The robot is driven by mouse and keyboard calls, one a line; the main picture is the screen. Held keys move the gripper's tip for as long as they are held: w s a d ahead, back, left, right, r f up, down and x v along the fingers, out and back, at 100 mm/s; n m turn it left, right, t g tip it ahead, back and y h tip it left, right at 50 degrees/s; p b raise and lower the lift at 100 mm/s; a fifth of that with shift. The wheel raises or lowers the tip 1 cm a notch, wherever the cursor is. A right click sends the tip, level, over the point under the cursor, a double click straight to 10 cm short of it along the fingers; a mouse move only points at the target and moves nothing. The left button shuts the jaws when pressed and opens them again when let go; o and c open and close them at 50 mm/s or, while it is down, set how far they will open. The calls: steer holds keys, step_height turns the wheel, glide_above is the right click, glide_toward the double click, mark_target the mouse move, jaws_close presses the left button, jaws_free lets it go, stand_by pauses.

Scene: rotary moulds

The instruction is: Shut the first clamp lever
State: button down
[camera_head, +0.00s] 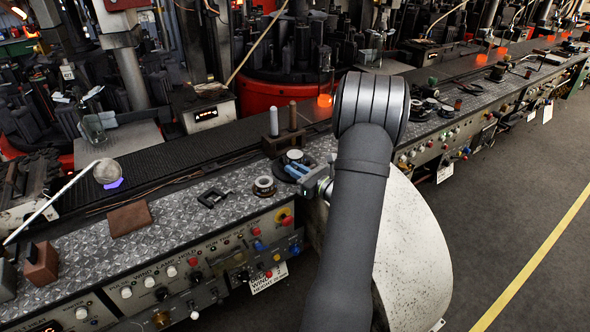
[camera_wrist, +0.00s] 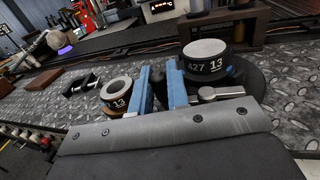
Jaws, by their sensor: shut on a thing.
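My gripper (camera_wrist: 162,88), with two blue fingers, reaches over the patterned metal bench top; its fingers also show in the head view (camera_head: 297,170). The fingers are shut on a dark upright piece, seen partly between them, which I take to be the grip of the clamp lever (camera_wrist: 172,76). A silver bar with a round end (camera_wrist: 218,93) lies just right of the right finger. Behind it a black ring marked 427 13 (camera_wrist: 206,60) sits on a round dark base. The fingers hide much of the lever, so its angle cannot be told.
A smaller ring marked 13 (camera_wrist: 117,95) stands close left of my fingers. A black bracket-shaped part (camera_head: 213,197) and a brown block (camera_head: 130,218) lie further left. Two posts on a dark stand (camera_head: 284,140) rise behind. Knobs and buttons line the front panel (camera_head: 200,265).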

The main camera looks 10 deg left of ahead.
steer(key=n+g+y, duration=0.1)
steer(key=n+g, duration=0.1)
steer(key=g, duration=0.1)
steer(key=d+n+g+y, duration=0.1)
steer(key=n+g, duration=0.1)
steer(key=g, duration=0.1)
steer(key=s+d+n+g, duration=0.1)
steer(key=g, duration=0.2)
steer(key=shift+n+y, duration=0.4)
steer(key=n+g, duration=0.1)
steer(key=g, duration=0.1)
steer(key=d+n+g+h, duration=0.1)
steer(key=n+g, duration=0.1)
steer(key=g, duration=0.1)
steer(key=d+n+g, duration=0.1)
steer(key=n+g, duration=0.1)
steer(key=g, duration=0.1)
steer(key=shift+h, duration=0.3)
steer(key=c, duration=1.5)
jaws_free()
